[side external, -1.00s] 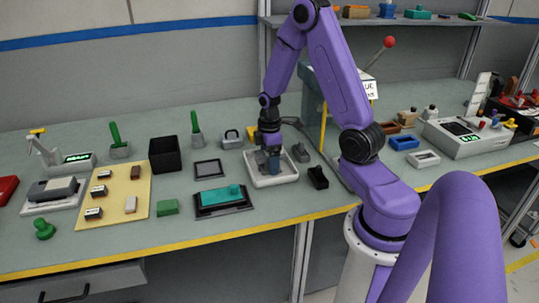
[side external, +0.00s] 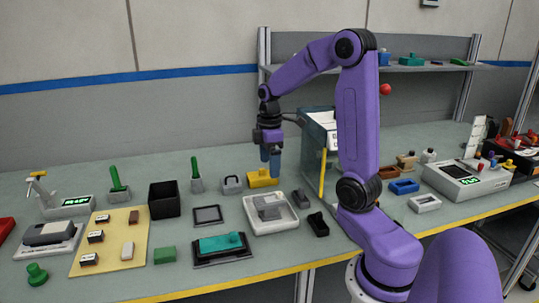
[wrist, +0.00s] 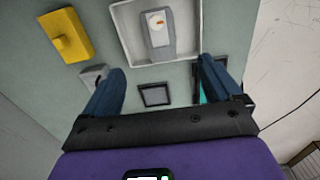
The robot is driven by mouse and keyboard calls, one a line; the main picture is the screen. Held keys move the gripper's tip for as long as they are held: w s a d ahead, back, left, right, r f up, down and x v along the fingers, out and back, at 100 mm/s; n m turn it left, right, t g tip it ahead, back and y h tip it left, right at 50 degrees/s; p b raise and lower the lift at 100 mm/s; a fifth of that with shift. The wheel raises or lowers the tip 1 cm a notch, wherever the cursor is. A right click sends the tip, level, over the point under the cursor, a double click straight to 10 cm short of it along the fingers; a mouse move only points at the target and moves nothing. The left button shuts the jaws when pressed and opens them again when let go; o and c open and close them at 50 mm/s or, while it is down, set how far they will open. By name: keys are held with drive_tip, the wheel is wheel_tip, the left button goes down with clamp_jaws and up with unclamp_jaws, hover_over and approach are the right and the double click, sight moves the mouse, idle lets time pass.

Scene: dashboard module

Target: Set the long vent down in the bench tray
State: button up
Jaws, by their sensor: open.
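The long vent, a grey block-shaped piece with a raised part (side external: 268,206), lies inside the white bench tray (side external: 274,230). In the wrist view the vent (wrist: 158,42) shows a pale label with an orange mark, and the tray (wrist: 127,38) is cut off by the top edge. My gripper (side external: 270,168) is raised above the bench, behind and above the tray in the side view, apart from the vent. In the wrist view its blue fingers (wrist: 162,75) are spread with nothing between them.
A yellow block (side external: 262,179) sits behind the tray. Small dark pieces (side external: 318,224) stand just right of it. A flat dark-framed panel (side external: 208,215) and a teal piece on a dark base (side external: 220,243) lie to the left. A glass-sided enclosure (side external: 318,140) stands behind right.

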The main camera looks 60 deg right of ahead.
wheel_tip(320, 180, up, 2)
drive_tip(key=shift+r, duration=0.1)
idle(0.4)
drive_tip(key=s+a+f+n, duration=0.1)
drive_tip(key=s+a, duration=0.2)
drive_tip(key=a, duration=0.6)
drive_tip(key=s+a+n, duration=0.1)
drive_tip(key=s+a, duration=0.2)
drive_tip(key=a, duration=0.5)
drive_tip(key=s+a+f, duration=0.1)
drive_tip(key=s+a, duration=0.2)
drive_tip(key=s, duration=0.4)
drive_tip(key=s+a+f+n, duration=0.1)
drive_tip(key=s+a, duration=0.2)
drive_tip(key=s, duration=0.5)
drive_tip(key=shift+a+n, duration=0.3)
